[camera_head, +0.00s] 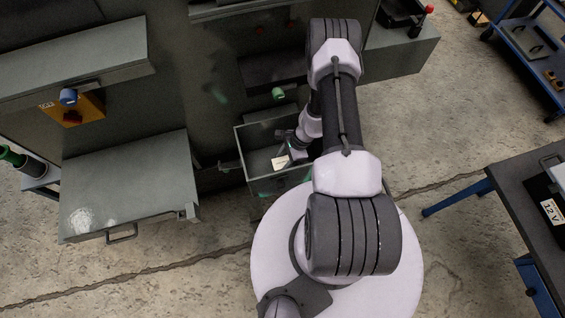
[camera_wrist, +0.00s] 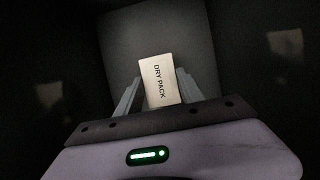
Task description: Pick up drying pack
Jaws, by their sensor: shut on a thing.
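The drying pack (camera_wrist: 157,80) is a small pale rectangle marked "DRY PACK". In the wrist view it stands between the two fingers of my gripper (camera_wrist: 160,92), which is shut on it. In the head view the pack (camera_head: 280,162) shows as a small pale patch inside an open grey box (camera_head: 258,186). My gripper (camera_head: 288,150) is inside that box too, partly hidden by my arm. Whether the pack touches the box floor cannot be told.
The box has upright walls close around my gripper. A grey cabinet with a green knob (camera_head: 278,93) stands behind it. A flat-topped grey unit (camera_head: 130,185) is to the left. A dark table (camera_head: 530,190) with a "12 V" item (camera_head: 550,210) is at the right.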

